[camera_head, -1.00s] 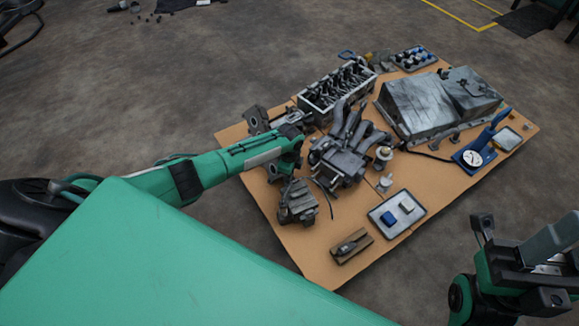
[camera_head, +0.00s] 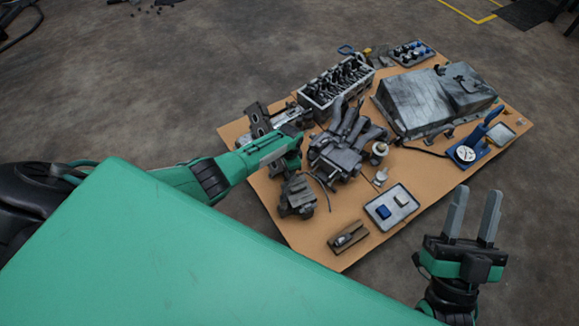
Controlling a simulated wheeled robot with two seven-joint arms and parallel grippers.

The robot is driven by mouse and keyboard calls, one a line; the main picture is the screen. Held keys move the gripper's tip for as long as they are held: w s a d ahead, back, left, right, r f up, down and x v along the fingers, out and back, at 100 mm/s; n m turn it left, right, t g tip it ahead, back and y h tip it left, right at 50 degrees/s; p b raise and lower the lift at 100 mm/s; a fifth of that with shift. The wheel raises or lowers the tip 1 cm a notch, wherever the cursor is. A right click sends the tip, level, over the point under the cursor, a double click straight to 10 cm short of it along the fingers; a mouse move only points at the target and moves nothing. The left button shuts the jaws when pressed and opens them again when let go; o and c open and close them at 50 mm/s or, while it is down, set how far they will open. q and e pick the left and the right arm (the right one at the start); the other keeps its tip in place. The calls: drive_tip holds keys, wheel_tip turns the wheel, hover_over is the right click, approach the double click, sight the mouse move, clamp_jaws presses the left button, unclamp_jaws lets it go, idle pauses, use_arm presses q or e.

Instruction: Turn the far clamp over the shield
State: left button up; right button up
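A dark grey metal assembly with curved pipes (camera_head: 345,145) sits mid-board. Two small pale round-topped fittings, an upper one (camera_head: 379,150) and a lower one (camera_head: 381,176), stand at its right side. I cannot tell for sure which parts are the shield and the far clamp at this size. My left gripper (camera_head: 292,150) is at the left side of the assembly; its fingers blend with the dark parts, so its opening is unclear. My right gripper (camera_head: 475,194) is open and empty, fingers pointing up, off the board's lower right edge.
A brown board (camera_head: 330,210) carries the parts. A cylinder head (camera_head: 336,86) lies at the back, a large grey metal pan (camera_head: 425,105) at the right. A blue dial tool (camera_head: 467,153), a tray with small blocks (camera_head: 392,208) and a small wooden block (camera_head: 347,238) lie nearer.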

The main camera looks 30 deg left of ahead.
use_arm(q)
drive_tip(key=shift+o, duration=0.2)
use_arm(e)
drive_tip(key=shift+w+a+f+g, duration=0.2)
drive_tip(key=shift+f+g, duration=0.2)
drive_tip(key=shift+f, duration=0.1)
use_arm(q)
drive_tip(key=o, duration=1)
drive_tip(key=shift+c, duration=0.2)
use_arm(e)
drive_tip(key=shift+r, duration=0.1)
